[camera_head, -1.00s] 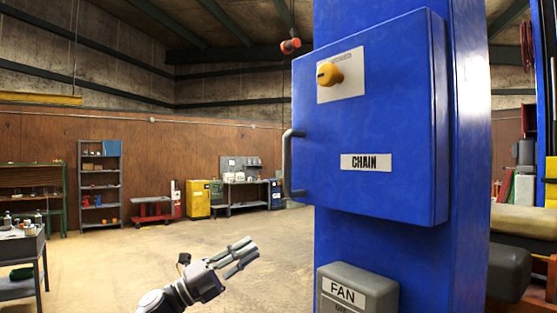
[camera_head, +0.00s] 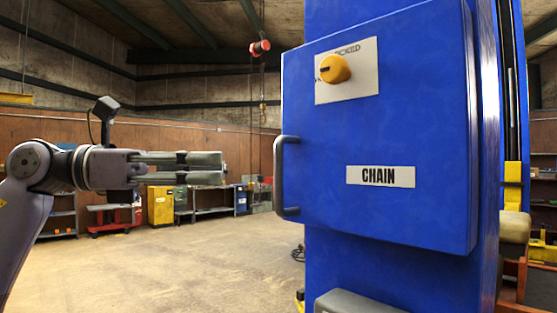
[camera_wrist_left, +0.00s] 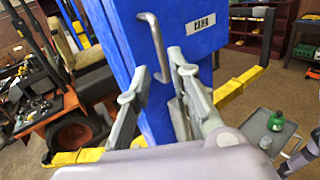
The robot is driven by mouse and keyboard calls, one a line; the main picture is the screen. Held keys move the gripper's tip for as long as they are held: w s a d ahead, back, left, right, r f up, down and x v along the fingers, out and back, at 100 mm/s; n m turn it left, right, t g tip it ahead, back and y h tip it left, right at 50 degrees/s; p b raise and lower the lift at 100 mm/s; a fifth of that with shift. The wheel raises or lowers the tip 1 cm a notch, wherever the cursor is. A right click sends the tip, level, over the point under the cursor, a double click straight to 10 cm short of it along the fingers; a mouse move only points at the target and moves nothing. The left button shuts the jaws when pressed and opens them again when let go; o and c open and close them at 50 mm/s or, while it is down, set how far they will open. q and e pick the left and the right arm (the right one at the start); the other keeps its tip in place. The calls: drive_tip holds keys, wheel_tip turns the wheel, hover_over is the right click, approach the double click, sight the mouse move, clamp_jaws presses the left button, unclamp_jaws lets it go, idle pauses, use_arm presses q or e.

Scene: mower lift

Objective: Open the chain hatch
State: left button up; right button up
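The chain hatch (camera_head: 420,120) is a blue box door with a CHAIN label and a yellow knob, on a blue column. It looks shut. Its grey bar handle (camera_head: 279,178) is on the left edge and also shows in the left wrist view (camera_wrist_left: 161,50). My left gripper (camera_head: 222,168) is left of the handle, fingers pointing right at it, with a gap before it. In the left wrist view its two fingers (camera_wrist_left: 159,62) stand apart with nothing held, and the handle shows ahead between their tips. My right gripper is not seen.
A grey box (camera_head: 350,303) sits on the column below the hatch. A red hanging control (camera_head: 260,47) shows behind. A yellow cabinet (camera_head: 160,205) and a red cart (camera_head: 113,216) stand by the far wall. The floor left of the column is open.

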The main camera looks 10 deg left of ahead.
use_arm(q)
drive_tip(key=p, duration=0.3)
hover_over(279, 203)
drive_tip(key=a, duration=0.1)
drive_tip(key=shift+w+d, duration=0.3)
drive_tip(key=shift+d, duration=0.1)
drive_tip(key=shift+c, duration=0.5)
clamp_jaws()
